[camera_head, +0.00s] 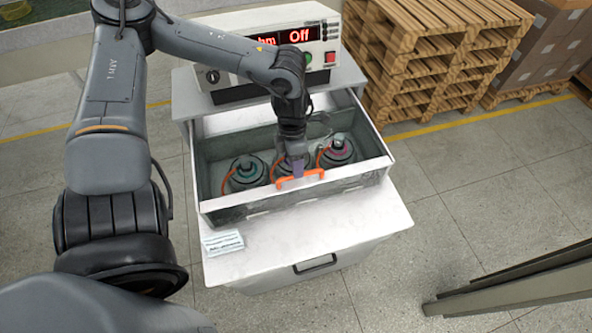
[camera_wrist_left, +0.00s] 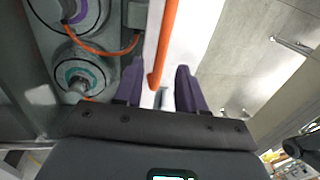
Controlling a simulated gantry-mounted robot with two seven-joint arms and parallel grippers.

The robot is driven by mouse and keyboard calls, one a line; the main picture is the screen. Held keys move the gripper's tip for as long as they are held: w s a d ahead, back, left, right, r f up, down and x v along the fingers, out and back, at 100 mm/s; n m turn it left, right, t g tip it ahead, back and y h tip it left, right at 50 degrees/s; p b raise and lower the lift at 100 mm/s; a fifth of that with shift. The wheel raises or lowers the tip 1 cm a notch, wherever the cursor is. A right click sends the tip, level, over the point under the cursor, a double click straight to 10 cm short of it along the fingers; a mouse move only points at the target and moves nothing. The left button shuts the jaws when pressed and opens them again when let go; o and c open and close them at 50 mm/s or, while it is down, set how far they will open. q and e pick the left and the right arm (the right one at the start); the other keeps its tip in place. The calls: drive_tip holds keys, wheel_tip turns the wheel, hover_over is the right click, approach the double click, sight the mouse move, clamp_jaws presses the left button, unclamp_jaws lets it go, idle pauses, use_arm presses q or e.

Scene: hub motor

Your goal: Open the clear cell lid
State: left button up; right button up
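The cell is an open-topped grey box (camera_head: 205,178) with a clear lid (camera_head: 222,212) that is hard to make out; it seems to lie over the box. Its orange handle (camera_head: 300,180) is at the front rim. The handle also shows in the left wrist view (camera_wrist_left: 164,45) as an orange bar. My left gripper (camera_head: 296,170) is right at the handle, pointing down. In the left wrist view, its two purple fingers (camera_wrist_left: 159,88) are apart, with the bar between them and gaps on both sides. My right gripper is in neither view.
Several round hub motors (camera_head: 246,172) with orange cables sit inside the box. A control panel (camera_head: 300,38) reading "Off" stands behind it. The white bench top (camera_head: 310,235) in front holds a small label (camera_head: 222,242). Wooden pallets (camera_head: 430,60) stand at the back right.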

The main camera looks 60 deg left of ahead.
use_arm(q)
drive_tip(key=shift+d+f, duration=0.25)
drive_tip(key=shift+f, duration=1)
drive_tip(key=shift+c, duration=0.2)
clamp_jaws()
